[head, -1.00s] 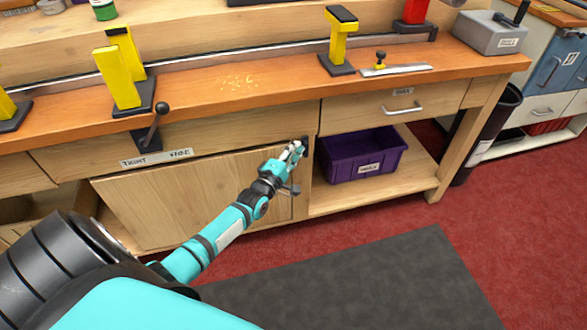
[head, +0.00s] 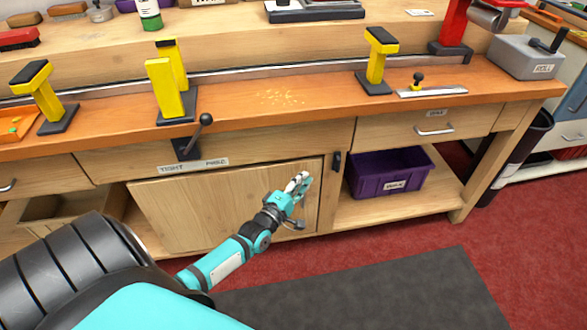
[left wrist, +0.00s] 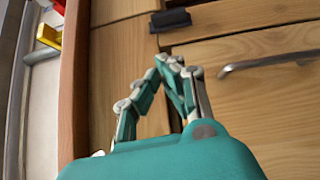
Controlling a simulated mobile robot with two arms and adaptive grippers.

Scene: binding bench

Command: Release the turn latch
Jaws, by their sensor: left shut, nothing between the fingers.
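The turn latch (head: 337,162) is a small black piece standing upright at the right edge of the wooden cabinet door (head: 230,205), on the post beside it. In the left wrist view the latch (left wrist: 170,20) shows near the top, beside the door's edge seam, and seems not to overlap the door. The door looks closed. My left gripper (head: 302,180) is shut and empty, in front of the door's upper right part, left of and a little below the latch. In the left wrist view its fingertips (left wrist: 171,62) meet below the latch, apart from it. My right gripper is out of view.
A metal door handle (left wrist: 265,62) is close to the fingers. A black-knobbed lever (head: 202,128) sticks out above a label strip (head: 190,166). A purple bin (head: 385,178) stands on the open shelf right of the latch. Yellow stands (head: 375,60) line the bench top.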

